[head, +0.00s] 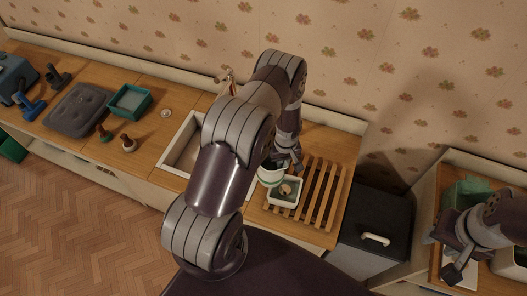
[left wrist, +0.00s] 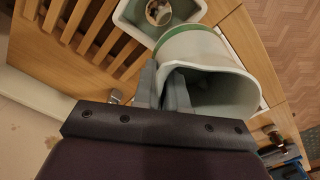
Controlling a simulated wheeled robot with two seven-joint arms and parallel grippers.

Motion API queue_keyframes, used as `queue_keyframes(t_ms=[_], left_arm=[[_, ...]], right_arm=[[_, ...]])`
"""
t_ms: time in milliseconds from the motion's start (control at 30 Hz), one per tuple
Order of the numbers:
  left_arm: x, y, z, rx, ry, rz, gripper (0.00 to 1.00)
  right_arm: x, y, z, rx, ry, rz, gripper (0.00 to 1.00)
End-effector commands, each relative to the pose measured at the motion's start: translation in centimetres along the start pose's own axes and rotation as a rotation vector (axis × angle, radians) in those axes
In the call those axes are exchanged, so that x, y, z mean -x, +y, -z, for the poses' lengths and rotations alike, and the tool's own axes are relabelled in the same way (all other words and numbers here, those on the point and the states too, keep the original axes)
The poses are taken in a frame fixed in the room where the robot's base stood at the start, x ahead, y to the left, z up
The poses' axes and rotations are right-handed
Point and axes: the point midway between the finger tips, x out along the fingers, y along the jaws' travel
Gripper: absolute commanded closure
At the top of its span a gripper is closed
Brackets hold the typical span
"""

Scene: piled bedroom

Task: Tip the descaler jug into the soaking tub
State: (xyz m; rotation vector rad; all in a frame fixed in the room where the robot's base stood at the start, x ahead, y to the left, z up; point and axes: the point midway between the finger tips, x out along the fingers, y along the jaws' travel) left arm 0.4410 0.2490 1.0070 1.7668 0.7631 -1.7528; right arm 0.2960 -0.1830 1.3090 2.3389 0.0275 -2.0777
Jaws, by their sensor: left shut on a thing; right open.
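My left gripper (head: 286,163) is shut on a white jug with a green band (head: 270,175), at the near left of the slatted rack. The jug also shows in the left wrist view (left wrist: 203,52), its wide mouth partly towards the camera; I cannot tell how far it is tilted or what it holds. A small white square tub (head: 282,204) sits on the rack right beside the jug, with a round brownish thing inside. The tub also shows at the top of the left wrist view (left wrist: 128,18). My right gripper (head: 452,252) is open at the far right, away from both.
The wooden slatted rack (head: 325,190) lies under the tub. A sink (head: 180,155) is left of my left arm. A black bin (head: 378,225) fills the gap before the right counter. A grey cushion (head: 82,108) and teal tray (head: 130,101) lie farther left.

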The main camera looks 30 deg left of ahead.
Motion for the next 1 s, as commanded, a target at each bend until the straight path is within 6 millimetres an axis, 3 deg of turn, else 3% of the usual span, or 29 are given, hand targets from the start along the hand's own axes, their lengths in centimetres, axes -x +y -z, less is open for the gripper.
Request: queue_keyframes(t_ms=[33,333,700,1000], left_arm=[[0.5,0.0,0.0,0.001,-0.004,-0.007,1.00],[0.0,0.1,0.1,-0.001,-0.006,-0.014,1.00],[2.8,0.0,0.1,-0.001,-0.006,-0.013,1.00],[3.0,0.0,0.1,-0.001,-0.006,-0.013,1.00]], right_arm=[[0.9,0.0,0.1,0.000,0.000,0.000,0.57],[0.6,0.0,0.1,0.000,-0.001,0.000,0.57],[0.4,0.0,0.0,0.000,0.000,0.000,0.57],[0.4,0.0,0.0,0.000,0.000,0.000,0.57]])
